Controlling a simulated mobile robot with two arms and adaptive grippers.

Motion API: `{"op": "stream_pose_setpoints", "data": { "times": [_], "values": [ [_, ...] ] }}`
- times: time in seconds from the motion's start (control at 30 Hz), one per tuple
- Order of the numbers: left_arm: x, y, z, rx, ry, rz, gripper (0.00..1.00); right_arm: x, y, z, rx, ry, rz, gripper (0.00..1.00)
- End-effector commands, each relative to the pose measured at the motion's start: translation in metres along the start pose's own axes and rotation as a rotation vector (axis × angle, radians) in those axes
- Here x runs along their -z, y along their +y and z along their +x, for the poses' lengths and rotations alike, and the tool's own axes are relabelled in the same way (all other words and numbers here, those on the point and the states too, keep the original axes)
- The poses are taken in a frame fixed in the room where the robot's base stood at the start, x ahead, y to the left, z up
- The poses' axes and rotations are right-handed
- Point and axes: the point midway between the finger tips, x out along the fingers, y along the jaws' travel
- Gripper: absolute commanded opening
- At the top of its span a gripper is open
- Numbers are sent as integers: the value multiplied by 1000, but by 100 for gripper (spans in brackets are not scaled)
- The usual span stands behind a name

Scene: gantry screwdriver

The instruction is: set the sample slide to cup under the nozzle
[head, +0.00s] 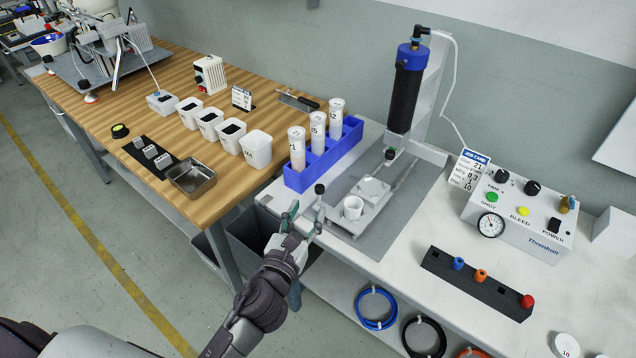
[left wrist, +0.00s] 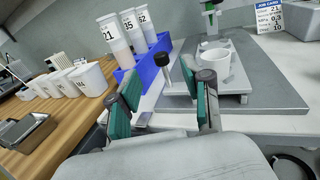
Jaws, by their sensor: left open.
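The sample slide (head: 338,221) is a pale plate on the grey base of the dispensing stand, with a white cup (head: 353,208) upright near its front end and a square pad (head: 375,188) behind the cup. A black-knobbed post (head: 319,188) stands at its left; it also shows in the left wrist view (left wrist: 187,63). The nozzle (head: 390,153) hangs below the black cartridge (head: 404,98), behind the cup and above the pad's far side. My left gripper (head: 304,212) is open and empty, with the post between its fingers in the left wrist view; contact cannot be told. My right gripper is out of view.
A blue rack (head: 325,160) with labelled tubes stands left of the slide. A control box (head: 525,215) and a black holder with coloured tips (head: 475,282) lie right. White tubs and a metal tray (head: 192,178) are on the wooden table.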

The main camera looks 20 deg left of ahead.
Motion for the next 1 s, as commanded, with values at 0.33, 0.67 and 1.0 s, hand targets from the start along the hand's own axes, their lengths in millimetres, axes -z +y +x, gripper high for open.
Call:
{"op": "stream_pose_setpoints", "data": {
  "times": [0.33, 0.67, 1.0],
  "values": [
    [-1, 0, 70, -1, 0, -3, 49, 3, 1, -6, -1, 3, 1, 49],
    [0, 0, 90, 0, 1, -2, 49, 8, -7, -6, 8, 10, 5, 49],
    [1, 0, 90, 0, 1, -2, 26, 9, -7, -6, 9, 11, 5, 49]
  ]
}}
